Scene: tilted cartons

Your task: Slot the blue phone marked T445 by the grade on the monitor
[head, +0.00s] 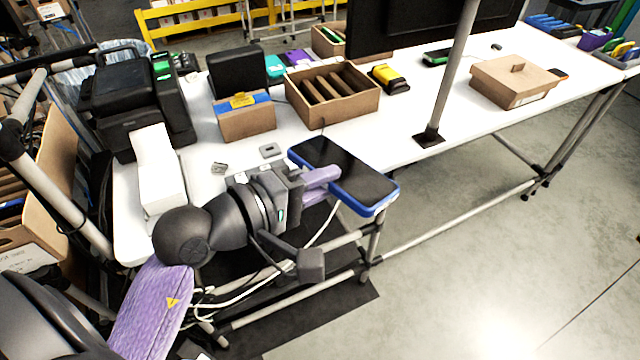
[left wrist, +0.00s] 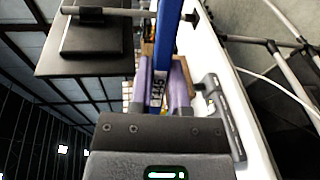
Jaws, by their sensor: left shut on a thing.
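The blue phone (head: 345,172), with a black screen facing up, is held level over the near edge of the white table. My left gripper (head: 325,177) is shut on its near-left end. In the left wrist view the phone (left wrist: 166,35) shows edge-on between the purple fingers of my gripper (left wrist: 163,85), with a small label that I cannot read fully. The monitor (head: 430,22) shows only as a dark panel in the head view; no grade is readable. An open carton with dividers (head: 333,95) is tilted on the table. My right gripper is not in view.
Another carton (head: 327,42) stands behind. A grey post (head: 450,75) rises right of the phone. Black printers (head: 130,95) stand left.

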